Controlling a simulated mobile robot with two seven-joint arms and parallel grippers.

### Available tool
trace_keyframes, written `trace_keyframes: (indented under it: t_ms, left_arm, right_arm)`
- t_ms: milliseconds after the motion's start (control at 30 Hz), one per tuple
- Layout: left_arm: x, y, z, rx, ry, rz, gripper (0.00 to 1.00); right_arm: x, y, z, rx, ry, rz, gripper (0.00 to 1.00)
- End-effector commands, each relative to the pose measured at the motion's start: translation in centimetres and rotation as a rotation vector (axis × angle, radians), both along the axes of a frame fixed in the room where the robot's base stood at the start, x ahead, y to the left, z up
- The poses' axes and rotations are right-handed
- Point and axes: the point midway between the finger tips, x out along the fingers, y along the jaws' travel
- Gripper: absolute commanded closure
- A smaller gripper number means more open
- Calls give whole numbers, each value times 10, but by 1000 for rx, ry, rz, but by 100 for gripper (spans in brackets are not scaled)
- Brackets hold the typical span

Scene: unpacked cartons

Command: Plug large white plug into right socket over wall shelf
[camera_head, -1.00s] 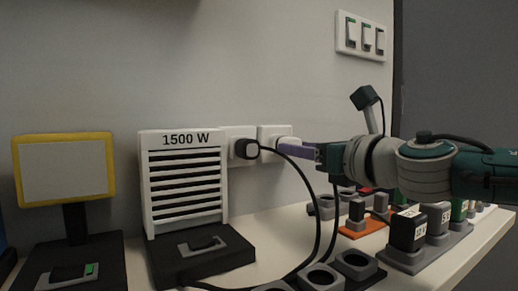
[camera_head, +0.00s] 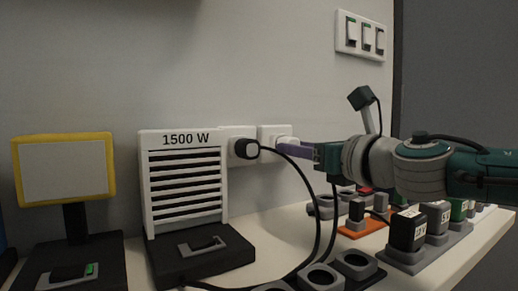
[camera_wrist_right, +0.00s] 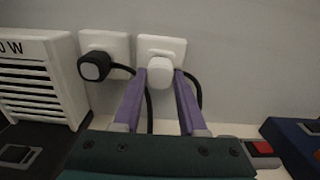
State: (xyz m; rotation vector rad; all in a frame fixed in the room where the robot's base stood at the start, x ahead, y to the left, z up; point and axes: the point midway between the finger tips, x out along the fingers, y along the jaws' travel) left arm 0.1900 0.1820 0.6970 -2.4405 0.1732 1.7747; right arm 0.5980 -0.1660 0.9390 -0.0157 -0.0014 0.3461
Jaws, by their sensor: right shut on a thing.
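The right socket (camera_head: 268,132) is a white plate on the wall above the shelf, and it also shows in the right wrist view (camera_wrist_right: 176,46). The large white plug (camera_wrist_right: 160,72) sits between the purple fingers of my right gripper (camera_wrist_right: 160,80), in front of the right socket. In the head view my right gripper (camera_head: 292,148) reaches in from the right, its fingertips at the socket, and the plug (camera_head: 283,141) shows just beyond them. I cannot tell how deep the plug sits. My left gripper is out of view.
A black plug (camera_head: 246,148) is in the left socket (camera_head: 233,132). The 1500 W heater (camera_head: 186,185) and a yellow-framed panel (camera_head: 64,170) stand at the left. Plug holders (camera_head: 415,252) fill the shelf's right side. Wall switches (camera_head: 361,35) are above.

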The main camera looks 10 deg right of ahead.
Motion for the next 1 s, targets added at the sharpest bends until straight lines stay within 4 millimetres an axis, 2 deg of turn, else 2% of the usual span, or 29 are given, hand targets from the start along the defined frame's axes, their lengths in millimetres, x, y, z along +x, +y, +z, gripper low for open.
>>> trace_keyframes:
  t_ms: [233, 267, 533, 567, 867, 1000]
  left_arm:
    - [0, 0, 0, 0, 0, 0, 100]
    - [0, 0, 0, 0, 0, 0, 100]
    - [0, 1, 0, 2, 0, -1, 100]
    - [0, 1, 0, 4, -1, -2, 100]
    - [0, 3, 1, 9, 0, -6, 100]
    - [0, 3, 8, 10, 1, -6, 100]
  right_arm:
    - [1, 0, 1, 0, -1, 0, 100]
    - [1, 0, 1, 1, -2, 0, 57]
    - [1, 0, 1, 0, -1, 0, 26]
    - [1, 0, 1, 0, -1, 0, 24]
    - [-1, -1, 1, -1, 0, -1, 24]
    - [-13, -6, 2, -2, 2, -1, 24]
